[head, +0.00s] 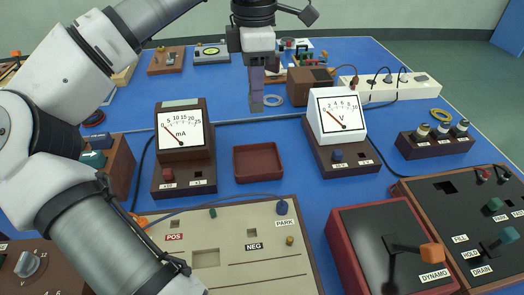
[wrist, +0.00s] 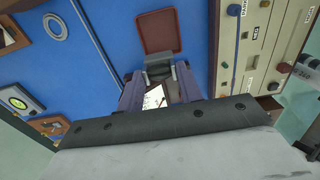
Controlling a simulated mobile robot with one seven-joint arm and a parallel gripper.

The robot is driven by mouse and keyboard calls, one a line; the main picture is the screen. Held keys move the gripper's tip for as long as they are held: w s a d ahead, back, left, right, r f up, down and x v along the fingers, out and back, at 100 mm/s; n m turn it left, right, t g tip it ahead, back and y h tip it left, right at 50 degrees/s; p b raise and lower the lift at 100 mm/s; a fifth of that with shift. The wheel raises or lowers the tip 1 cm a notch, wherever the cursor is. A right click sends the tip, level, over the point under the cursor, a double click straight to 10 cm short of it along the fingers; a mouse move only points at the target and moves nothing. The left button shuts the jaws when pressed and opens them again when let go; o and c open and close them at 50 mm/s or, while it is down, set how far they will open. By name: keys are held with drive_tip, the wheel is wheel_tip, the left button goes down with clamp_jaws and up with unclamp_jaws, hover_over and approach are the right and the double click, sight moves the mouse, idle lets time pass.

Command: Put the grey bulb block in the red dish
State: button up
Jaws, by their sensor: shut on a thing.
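My gripper (head: 256,92) hangs fingers down above the blue bench, in the upper middle of the head view. It is shut on a small grey block (head: 256,104), which shows below the purple fingers. In the wrist view the dark grey block (wrist: 158,70) sits between the fingertips. The red dish (head: 237,165) is a shallow square tray on the bench, below and nearer than my gripper in the head view. Its inside looks empty. In the wrist view the dish (wrist: 160,48) lies just beyond the held block. Any bulb on the block cannot be made out.
The mA meter (head: 182,131) stands left of the dish and the V meter (head: 337,115) right of it. A beige panel (head: 225,270) with plugs lies in front. A grey ring (head: 273,100) lies behind the dish. A cable (head: 225,122) crosses the bench behind the dish.

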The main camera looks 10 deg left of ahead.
sight(255, 108)
wheel_tip(255, 108, down, 16)
drive_tip(key=shift+f, duration=0.25)
drive_tip(key=o, duration=1)
wheel_tip(255, 108, up, 12)
drive_tip(key=shift+r, duration=0.15)
